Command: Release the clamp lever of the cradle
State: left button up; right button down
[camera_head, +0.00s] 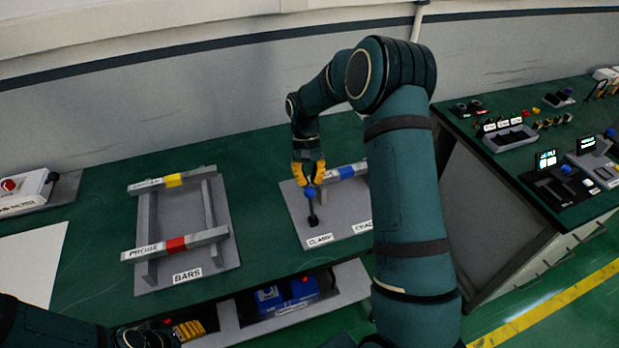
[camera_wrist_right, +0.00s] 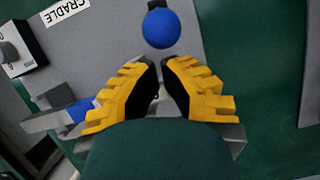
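The clamp lever is a dark stem with a blue ball knob (camera_head: 310,192), standing on the cradle's grey plate (camera_head: 292,207) behind the CLAMP label (camera_head: 319,240). My right gripper (camera_head: 309,182) is right at the knob, above and behind it. In the right wrist view the blue knob (camera_wrist_right: 160,28) lies just ahead of the fingertips (camera_wrist_right: 160,64). These are close together with a narrow gap and nothing between them; contact with the knob cannot be told. A blue-marked bar (camera_head: 347,172) lies on the cradle, partly behind my right arm. My left gripper (camera_head: 187,329) is low at the left.
The BARS rack (camera_head: 187,276) with red- and yellow-marked bars stands left of the cradle. A blue box (camera_head: 285,297) sits on the shelf below the green bench (camera_head: 95,250). A console with small devices (camera_head: 510,140) is at the right. Bench between rack and cradle is clear.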

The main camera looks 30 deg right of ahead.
pick_arm(q)
jog(key=shift+f, duration=0.1)
dwell(0.3)
jog(key=shift+f+b, duration=0.3)
jog(key=shift+b, duration=0.05)
pick_arm(e)
jog(key=shift+s+a+r+t, duration=0.1)
jog(key=shift+s+r+t, duration=0.15)
jog(key=shift+s+t, duration=0.15)
pick_arm(q)
jog(key=shift+f, duration=0.15)
notch_tip(320, 180, down, 8)
jog(key=s+b, duration=0.2)
jog(key=b, duration=0.6)
jog(key=shift+s+d+f+g, duration=0.2)
jog(key=shift+g, duration=0.1)
pick_arm(e)
jog(key=s+a+r+t+h, duration=0.1)
jog(key=s+r+t, duration=0.1)
jog(key=s+t, duration=0.4)
jog(key=shift+s+a+h, duration=0.25)
jog(key=shift+h, duration=0.05)
pick_arm(q)
jog(key=shift+b, duration=0.3)
pick_arm(e)
jog(key=shift+s, duration=0.1)
